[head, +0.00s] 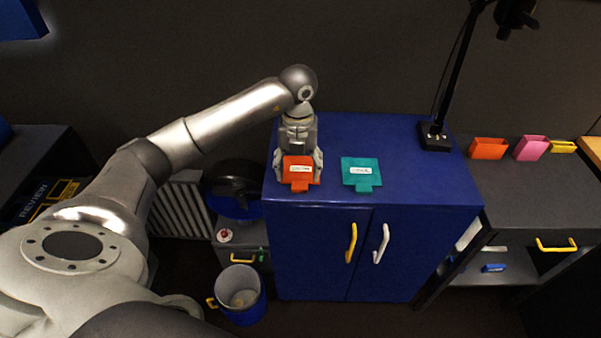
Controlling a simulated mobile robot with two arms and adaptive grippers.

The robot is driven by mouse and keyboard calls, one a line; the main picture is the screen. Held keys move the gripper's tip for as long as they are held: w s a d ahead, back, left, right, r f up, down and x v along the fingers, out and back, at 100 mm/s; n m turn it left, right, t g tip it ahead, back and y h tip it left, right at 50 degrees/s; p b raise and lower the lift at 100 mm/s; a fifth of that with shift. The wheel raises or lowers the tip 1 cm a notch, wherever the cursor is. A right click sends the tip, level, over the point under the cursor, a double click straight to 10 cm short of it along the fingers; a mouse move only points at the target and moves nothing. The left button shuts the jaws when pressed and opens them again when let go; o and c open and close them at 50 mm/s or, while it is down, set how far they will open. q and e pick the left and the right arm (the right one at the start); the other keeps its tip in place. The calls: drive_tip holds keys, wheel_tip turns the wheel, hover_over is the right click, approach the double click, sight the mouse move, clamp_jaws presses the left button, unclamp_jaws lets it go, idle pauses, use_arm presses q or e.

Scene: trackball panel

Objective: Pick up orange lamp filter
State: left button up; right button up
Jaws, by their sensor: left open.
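The orange lamp filter (299,177) is a flat orange square with a small front tab and a white label. It lies on top of the blue cabinet (420,185), near the front left edge. My left gripper (298,165) points down over it, with its open fingers on the left and right sides of the filter. I cannot tell whether the fingers touch it. A teal filter (361,172) of similar shape lies to the right on the same top. My right gripper is not in view.
A black lamp stand (435,136) stands at the cabinet's back right. Orange (488,149) and pink (530,148) holders sit on the dark counter (510,180) to the right. A blue bin (240,300) stands on the floor at the left.

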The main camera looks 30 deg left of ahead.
sight(300, 188)
use_arm(q)
wheel_tip(300, 188, down, 3)
drive_tip(key=shift+w+r, duration=0.1)
drive_tip(key=shift+r, duration=0.1)
drive_tip(key=shift+f+p, duration=0.3)
drive_tip(key=shift+p, duration=0.1)
drive_tip(key=shift+w+a+f+p, duration=0.15)
drive_tip(key=shift+f+p, duration=0.1)
drive_tip(key=shift+f, duration=0.5)
drive_tip(key=shift+w+f+p, duration=0.2)
drive_tip(key=shift+f, duration=0.55)
drive_tip(key=shift+w+a+f+p, duration=0.15)
drive_tip(key=shift+f+p, duration=0.1)
drive_tip(key=shift+f, duration=0.5)
drive_tip(key=shift+d, duration=0.1)
drive_tip(key=c, duration=1)
drive_tip(key=shift+r, duration=0.2)
